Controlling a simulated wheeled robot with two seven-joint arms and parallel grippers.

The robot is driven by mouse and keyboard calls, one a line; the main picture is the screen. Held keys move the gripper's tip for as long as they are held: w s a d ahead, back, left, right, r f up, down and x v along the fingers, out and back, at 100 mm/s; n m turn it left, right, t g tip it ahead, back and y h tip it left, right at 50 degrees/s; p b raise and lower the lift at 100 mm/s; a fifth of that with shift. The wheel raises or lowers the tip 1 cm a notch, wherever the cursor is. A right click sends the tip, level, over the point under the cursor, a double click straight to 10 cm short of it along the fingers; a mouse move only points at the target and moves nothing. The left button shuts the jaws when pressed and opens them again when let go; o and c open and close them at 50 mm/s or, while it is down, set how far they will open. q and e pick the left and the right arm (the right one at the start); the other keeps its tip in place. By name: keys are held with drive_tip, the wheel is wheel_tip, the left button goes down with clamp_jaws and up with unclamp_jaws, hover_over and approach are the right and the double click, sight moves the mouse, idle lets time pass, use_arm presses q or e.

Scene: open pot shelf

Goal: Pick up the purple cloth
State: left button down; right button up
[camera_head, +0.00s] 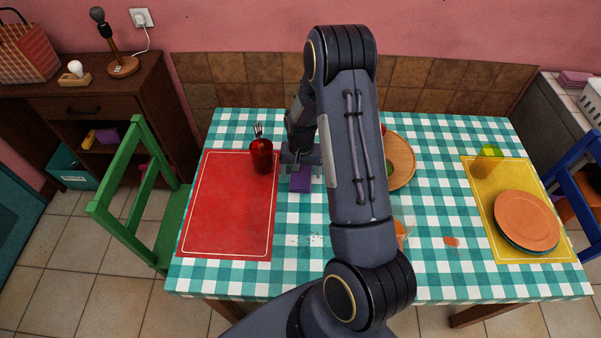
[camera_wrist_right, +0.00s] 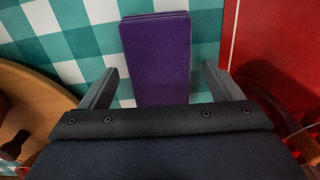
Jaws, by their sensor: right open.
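The purple cloth (camera_head: 301,180) lies folded on the teal-and-white checked tablecloth, just right of the red placemat. Its far part is hidden under my right gripper (camera_head: 300,158) in the head view. In the right wrist view the cloth (camera_wrist_right: 158,55) is a flat rectangle between the two spread fingers of my right gripper (camera_wrist_right: 160,88). The fingers are open, one on each side of the cloth, with a gap to it on both sides. I cannot tell their height above the table. My left gripper is not in view.
A red cup (camera_head: 262,160) with a fork stands left of the gripper on the red placemat (camera_head: 225,215). A round wooden board (camera_head: 403,160) lies to the right, partly behind my arm.

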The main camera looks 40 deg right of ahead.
drive_tip(key=shift+f, duration=0.4)
drive_tip(key=shift+c, duration=0.3)
drive_tip(key=c, duration=1)
drive_tip(key=shift+r, duration=0.2)
drive_tip(key=shift+r, duration=0.25)
wheel_tip(320, 180, up, 2)
drive_tip(key=shift+r, duration=0.25)
drive_tip(key=s+r, duration=0.1)
drive_tip(key=r, duration=0.1)
drive_tip(key=s+a+r, duration=0.1)
drive_tip(key=s+r, duration=0.1)
drive_tip(key=s+a+r+b, duration=0.1)
drive_tip(key=shift+s+a+r, duration=0.1)
drive_tip(key=shift+s+r, duration=0.2)
drive_tip(key=shift+r, duration=0.1)
drive_tip(key=s+a+r, duration=0.3)
drive_tip(key=s+r, duration=0.1)
drive_tip(key=s, duration=0.4)
drive_tip(key=shift+a+b, duration=0.3)
